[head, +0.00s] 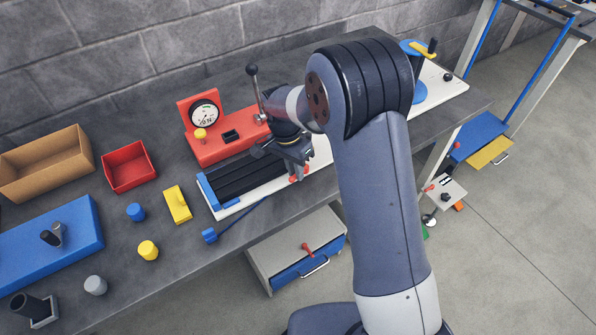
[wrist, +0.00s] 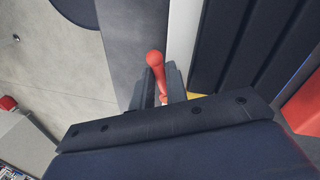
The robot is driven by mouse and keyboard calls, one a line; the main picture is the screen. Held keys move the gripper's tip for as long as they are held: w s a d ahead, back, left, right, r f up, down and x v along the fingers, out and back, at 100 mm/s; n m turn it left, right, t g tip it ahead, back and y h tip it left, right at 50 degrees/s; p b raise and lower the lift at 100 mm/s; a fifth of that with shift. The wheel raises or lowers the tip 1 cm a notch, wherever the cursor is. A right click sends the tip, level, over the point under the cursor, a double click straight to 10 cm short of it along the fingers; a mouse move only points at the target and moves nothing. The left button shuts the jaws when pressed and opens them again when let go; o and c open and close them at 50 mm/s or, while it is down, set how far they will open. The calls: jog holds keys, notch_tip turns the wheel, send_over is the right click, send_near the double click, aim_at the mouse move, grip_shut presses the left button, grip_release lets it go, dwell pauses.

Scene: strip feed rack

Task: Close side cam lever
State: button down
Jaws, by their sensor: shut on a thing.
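The side cam lever appears to be the red lever with a rounded knob (wrist: 156,61) in the wrist view. It stands between the two dark fingers of my gripper (wrist: 159,88), at the side of the strip feed. In the head view my gripper (head: 299,170) is at the front edge of the white base, and bits of red (head: 293,179) show beside its fingers. My gripper is shut on the red lever. Its lower part and pivot are hidden by the fingers and wrist.
The black ribbed feed bed (head: 236,175) lies left of my gripper on the white base plate (head: 231,209). Behind it stands a red fixture (head: 222,150) with a dial gauge (head: 204,115) and a tall black-knobbed lever (head: 253,73). A blue-ended rod (head: 209,236) is at the front.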

jog(key=shift+w+a+m, duration=0.25)
jog(key=shift+m, duration=0.75)
jog(key=c, duration=1.4)
grip_release()
